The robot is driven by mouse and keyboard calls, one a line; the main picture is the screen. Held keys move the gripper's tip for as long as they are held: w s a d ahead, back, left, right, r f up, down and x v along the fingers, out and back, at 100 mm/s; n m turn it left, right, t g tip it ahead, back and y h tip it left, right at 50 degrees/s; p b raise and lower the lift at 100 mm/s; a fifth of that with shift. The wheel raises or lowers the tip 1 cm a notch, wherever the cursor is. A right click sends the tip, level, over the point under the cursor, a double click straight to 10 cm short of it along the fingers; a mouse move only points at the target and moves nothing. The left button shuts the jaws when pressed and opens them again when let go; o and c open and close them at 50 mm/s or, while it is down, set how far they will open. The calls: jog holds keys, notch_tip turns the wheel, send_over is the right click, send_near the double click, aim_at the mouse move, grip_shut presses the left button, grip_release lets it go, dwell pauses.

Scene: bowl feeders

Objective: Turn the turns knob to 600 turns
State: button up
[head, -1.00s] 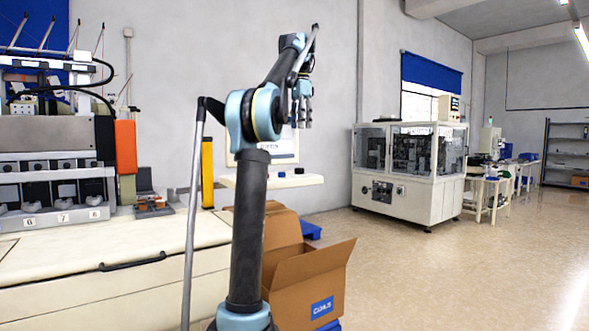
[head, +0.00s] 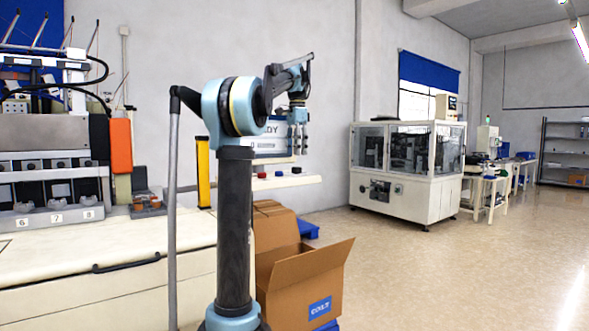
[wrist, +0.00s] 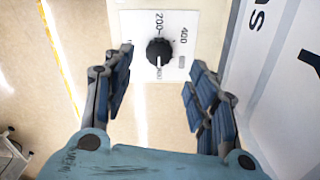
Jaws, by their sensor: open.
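The turns knob (wrist: 159,51) is black and round, with a white pointer mark toward the bottom of the wrist view. It sits on a pale dial plate (wrist: 190,22) with the figures 200 and 400 printed beyond it. The small print beside the knob is too small to read. My gripper (wrist: 158,76) is open, with one finger at the left and one at the right of the knob. No finger visibly touches the knob. In the head view my gripper (head: 298,132) hangs fingers down in front of the display panel; I cannot make out the knob there.
A white display panel (head: 272,143) stands behind a ledge with coloured buttons (head: 279,174). A yellow post (head: 203,172) and a machine with an orange block (head: 121,146) are left. Open cardboard boxes (head: 300,285) stand below.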

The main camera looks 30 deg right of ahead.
aim_at(297, 170)
jog(key=shift+f, duration=3.5)
jog(key=c, duration=1)
